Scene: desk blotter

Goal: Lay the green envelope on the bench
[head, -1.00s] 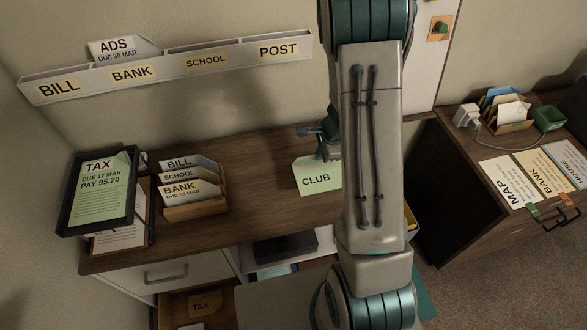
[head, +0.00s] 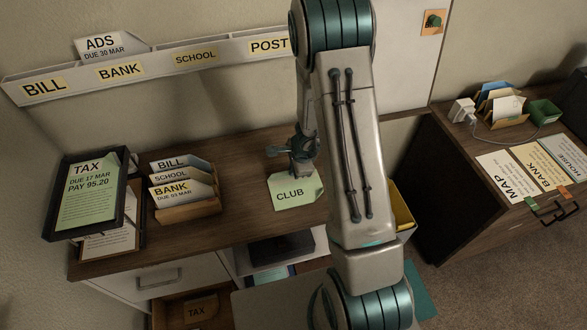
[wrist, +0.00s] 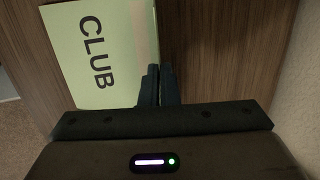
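The green envelope (head: 290,194), marked CLUB, is at the front right part of the brown wooden bench top (head: 235,215). It appears flat, at or just above the wood; I cannot tell whether it touches. My gripper (head: 300,172) is at its upper right side, partly hidden behind my arm. In the wrist view, my fingers (wrist: 158,85) are close together at the edge of the envelope (wrist: 105,60) and appear shut on it. The CLUB face is towards the camera.
A sorter (head: 185,207) with several envelopes and a TAX tablet (head: 88,195) stand left on the bench. A labelled wall rack (head: 150,72) hangs behind. A yellow bin (head: 402,208) is right of my arm. Bench top between sorter and envelope is clear.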

